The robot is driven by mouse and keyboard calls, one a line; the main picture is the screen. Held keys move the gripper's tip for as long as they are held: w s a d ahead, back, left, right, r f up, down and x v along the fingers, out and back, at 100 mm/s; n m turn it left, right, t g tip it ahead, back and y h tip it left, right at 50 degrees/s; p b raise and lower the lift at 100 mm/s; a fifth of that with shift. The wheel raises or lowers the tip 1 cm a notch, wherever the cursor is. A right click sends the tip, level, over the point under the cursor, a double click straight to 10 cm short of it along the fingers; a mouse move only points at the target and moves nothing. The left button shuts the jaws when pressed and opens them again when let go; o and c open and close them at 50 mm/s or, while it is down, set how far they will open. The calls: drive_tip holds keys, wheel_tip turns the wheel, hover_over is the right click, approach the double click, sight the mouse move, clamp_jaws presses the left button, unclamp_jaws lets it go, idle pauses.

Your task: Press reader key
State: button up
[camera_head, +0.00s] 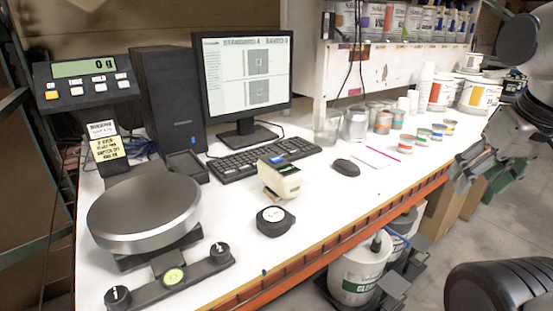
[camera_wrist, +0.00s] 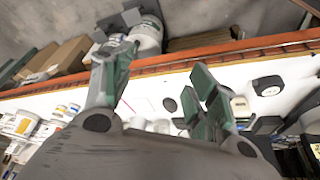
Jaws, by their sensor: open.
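A small beige handheld device (camera_head: 280,177), which looks like the reader, stands on the white bench in front of the keyboard. It has a dark display face and a blue patch on top; I cannot make out its key clearly. In the wrist view the beige device (camera_wrist: 240,106) is partly seen just right of my right finger. My gripper (camera_head: 478,186) is at the right edge of the head view, beyond the bench's front edge and well away from the device. In the wrist view my gripper (camera_wrist: 158,72) has its green-padded fingers spread, with nothing between them.
A round black puck (camera_head: 275,220) lies in front of the device, and a mouse (camera_head: 346,166) to its right. A balance (camera_head: 145,212) stands at left, a monitor (camera_head: 247,65) and keyboard (camera_head: 262,157) behind. Cans and cups (camera_head: 383,122) stand at right. The front middle bench is clear.

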clamp_jaws()
idle(1.2)
